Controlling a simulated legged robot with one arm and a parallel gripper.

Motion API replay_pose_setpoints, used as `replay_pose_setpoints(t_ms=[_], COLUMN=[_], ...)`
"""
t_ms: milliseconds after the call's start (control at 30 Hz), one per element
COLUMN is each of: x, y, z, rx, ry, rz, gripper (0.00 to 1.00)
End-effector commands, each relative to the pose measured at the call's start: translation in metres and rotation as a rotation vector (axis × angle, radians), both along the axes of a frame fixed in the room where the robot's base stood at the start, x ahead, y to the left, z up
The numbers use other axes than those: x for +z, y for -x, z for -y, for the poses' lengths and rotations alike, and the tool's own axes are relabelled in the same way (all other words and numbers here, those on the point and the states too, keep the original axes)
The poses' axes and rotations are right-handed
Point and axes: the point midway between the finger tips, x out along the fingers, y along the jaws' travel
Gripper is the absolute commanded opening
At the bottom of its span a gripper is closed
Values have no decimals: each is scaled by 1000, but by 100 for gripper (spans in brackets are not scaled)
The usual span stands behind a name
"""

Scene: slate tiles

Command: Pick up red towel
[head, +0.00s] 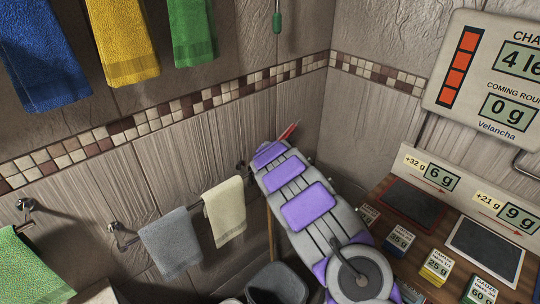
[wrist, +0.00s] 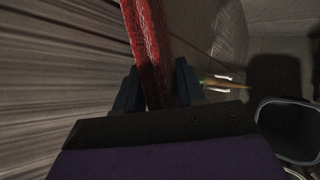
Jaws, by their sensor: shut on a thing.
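The red towel (wrist: 148,45) is between the two dark fingers of my gripper (wrist: 155,88) in the wrist view. It looks like a narrow, bunched strip running from the top of that view down between the fingers, and my gripper is shut on it. In the head view only a small red tip (head: 288,131) shows past the far end of my purple and grey arm. My gripper itself is hidden behind the arm there. I cannot tell whether the towel still touches the wall or a rail.
Blue (head: 42,55), yellow (head: 124,40) and green (head: 194,32) towels hang above. Grey (head: 170,242) and cream (head: 225,212) towels hang lower on a rail. A dark bucket (head: 277,284) stands below. A wooden counter (head: 385,218) with scales and small boxes is at right.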

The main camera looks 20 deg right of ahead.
Motion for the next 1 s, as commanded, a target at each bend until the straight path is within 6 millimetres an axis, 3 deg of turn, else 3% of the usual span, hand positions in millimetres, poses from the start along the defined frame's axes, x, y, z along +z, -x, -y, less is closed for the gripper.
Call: replay_pose_setpoints(t_ms=[267,1000], x=[16,76], y=[7,50], z=[13,120], rx=[-4,-2], ry=[-1,-1], rz=[-3,0], gripper=[1,0])
